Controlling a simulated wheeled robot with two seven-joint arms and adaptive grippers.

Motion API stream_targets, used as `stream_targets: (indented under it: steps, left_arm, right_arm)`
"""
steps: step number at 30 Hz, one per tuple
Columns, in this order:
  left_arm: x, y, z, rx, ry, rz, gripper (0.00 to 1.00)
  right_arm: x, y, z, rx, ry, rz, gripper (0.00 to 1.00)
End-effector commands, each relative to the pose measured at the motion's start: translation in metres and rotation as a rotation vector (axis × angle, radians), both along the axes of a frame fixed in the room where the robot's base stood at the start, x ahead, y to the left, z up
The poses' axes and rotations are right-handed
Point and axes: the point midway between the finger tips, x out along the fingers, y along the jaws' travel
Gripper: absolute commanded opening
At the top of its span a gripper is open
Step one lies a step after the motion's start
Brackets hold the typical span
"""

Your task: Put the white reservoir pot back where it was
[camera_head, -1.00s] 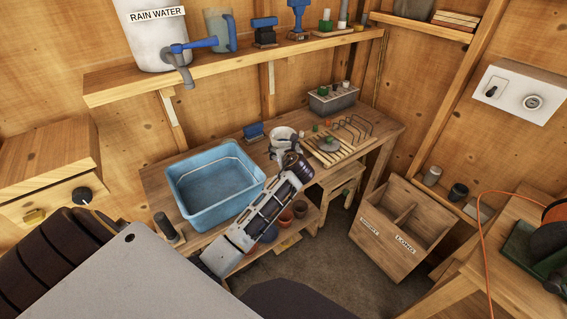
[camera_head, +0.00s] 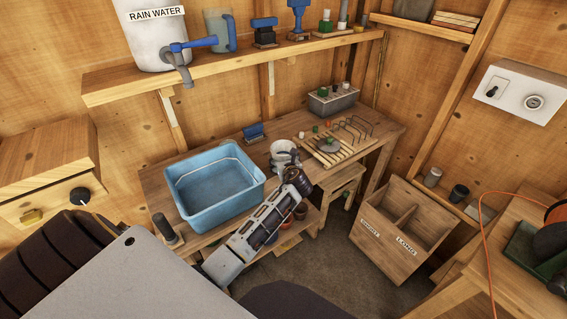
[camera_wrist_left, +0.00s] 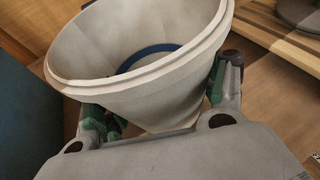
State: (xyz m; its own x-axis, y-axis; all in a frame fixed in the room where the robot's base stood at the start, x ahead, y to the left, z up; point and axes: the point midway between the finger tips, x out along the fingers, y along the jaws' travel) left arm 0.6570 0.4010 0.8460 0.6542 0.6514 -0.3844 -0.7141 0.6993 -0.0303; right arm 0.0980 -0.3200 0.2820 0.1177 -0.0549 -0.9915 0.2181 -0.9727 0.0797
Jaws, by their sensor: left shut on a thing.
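The white reservoir pot (camera_head: 284,148) is over the workbench, between the blue tub (camera_head: 181,210) and the slatted wooden rack (camera_head: 362,148). My left gripper (camera_head: 287,165) is shut on the pot from the near side. In the left wrist view, the pot (camera_wrist_left: 140,58) is wide-mouthed and tilted in the picture, with a blue ring inside. The green-padded fingers of the gripper (camera_wrist_left: 160,112) press on both sides of it. I cannot tell whether its base touches the bench. My right gripper is not in view.
A blue brush-like item (camera_head: 253,132) lies behind the pot. A grey caddy (camera_head: 332,101) stands at the back right of the bench. Terracotta pots (camera_head: 300,211) sit on the lower shelf. A two-part wooden bin (camera_head: 402,228) stands on the floor.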

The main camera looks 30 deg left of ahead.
Motion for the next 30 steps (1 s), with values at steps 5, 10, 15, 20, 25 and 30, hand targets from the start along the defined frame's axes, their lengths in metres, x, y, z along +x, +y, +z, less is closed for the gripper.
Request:
stream_targets:
  steps: [5, 10, 15, 20, 25, 30]
  left_arm:
    - [0.0002, 0.0002, -0.0034, 0.001, -0.002, 0.0, 0.45]
    - [0.0002, 0.0003, -0.0031, 0.001, -0.001, 0.0, 0.45]
    - [0.0002, 0.0004, -0.0054, 0.002, -0.001, 0.0, 0.45]
    - [0.0002, 0.0003, -0.0059, 0.001, -0.001, 0.0, 0.9]
    - [0.0001, 0.0003, -0.006, 0.001, -0.001, 0.0, 0.94]
    - [0.0002, 0.0003, -0.0059, 0.001, -0.001, 0.0, 0.94]
  right_arm:
    - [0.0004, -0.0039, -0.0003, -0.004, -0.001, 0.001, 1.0]
    - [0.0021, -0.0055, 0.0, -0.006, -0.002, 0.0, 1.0]
    - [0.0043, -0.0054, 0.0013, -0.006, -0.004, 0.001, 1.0]
    - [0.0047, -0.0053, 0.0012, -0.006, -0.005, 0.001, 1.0]
    - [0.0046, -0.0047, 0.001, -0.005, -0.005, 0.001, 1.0]
    - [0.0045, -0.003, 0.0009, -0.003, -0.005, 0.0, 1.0]
